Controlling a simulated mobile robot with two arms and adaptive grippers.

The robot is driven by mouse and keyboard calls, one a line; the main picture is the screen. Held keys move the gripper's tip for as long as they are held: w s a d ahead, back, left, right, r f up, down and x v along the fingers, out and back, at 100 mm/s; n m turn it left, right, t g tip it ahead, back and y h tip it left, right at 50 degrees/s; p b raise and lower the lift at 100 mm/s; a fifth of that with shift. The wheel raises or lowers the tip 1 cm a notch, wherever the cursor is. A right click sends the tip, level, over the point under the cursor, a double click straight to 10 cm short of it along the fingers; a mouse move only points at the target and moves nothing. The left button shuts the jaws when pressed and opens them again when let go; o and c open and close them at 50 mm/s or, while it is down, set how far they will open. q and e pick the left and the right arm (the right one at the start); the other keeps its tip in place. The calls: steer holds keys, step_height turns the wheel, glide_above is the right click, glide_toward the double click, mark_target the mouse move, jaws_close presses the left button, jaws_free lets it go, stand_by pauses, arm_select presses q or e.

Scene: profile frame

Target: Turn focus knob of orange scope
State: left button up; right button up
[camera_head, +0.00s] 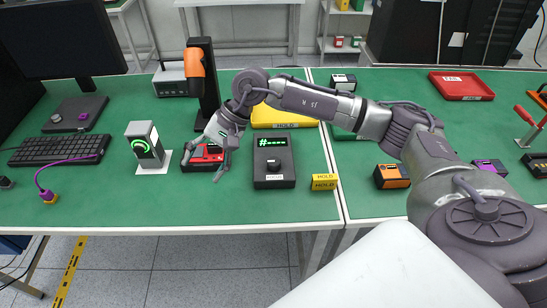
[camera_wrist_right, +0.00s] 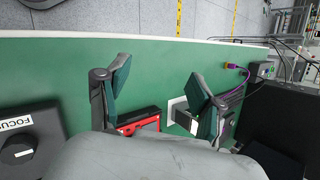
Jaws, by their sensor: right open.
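The orange scope (camera_head: 195,63) stands at the back left of the table on a dark upright stand. A black box (camera_head: 260,180) with a green display and a round dark knob (camera_head: 273,164) stands in front of it, to the right. Its front label seems to read FOCUS, and in the wrist view the label (camera_wrist_right: 16,123) reads so beside the knob (camera_wrist_right: 18,150). My right gripper (camera_head: 203,169) is open and empty, left of this box and over a red and black device (camera_head: 197,162). In the wrist view its two fingers (camera_wrist_right: 160,84) are spread apart, clear of the knob. My left gripper is not in view.
A white-based device with a green ring (camera_head: 144,146) stands left of my gripper. A yellow tray (camera_head: 290,113) is behind. Bare green table lies in front of my gripper.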

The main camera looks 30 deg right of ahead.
steer(key=w+d+n+h, duration=0.15)
steer(key=d+h, duration=0.25)
steer(key=d, duration=0.5)
steer(key=h, duration=0.4)
glide_toward(274, 160)
steer(key=shift+n+g, duration=0.25)
steer(key=shift+g, duration=0.15)
steer(key=f+p, duration=0.1)
steer(key=f, duration=0.1)
steer(key=f+p, duration=0.1)
steer(key=f, duration=0.2)
steer(key=f+p, duration=0.2)
steer(key=f, duration=0.1)
steer(key=shift+w+d, duration=0.15)
steer(key=shift+w, duration=0.25)
steer(key=shift+f, duration=0.7)
steer(key=c, duration=1.1)
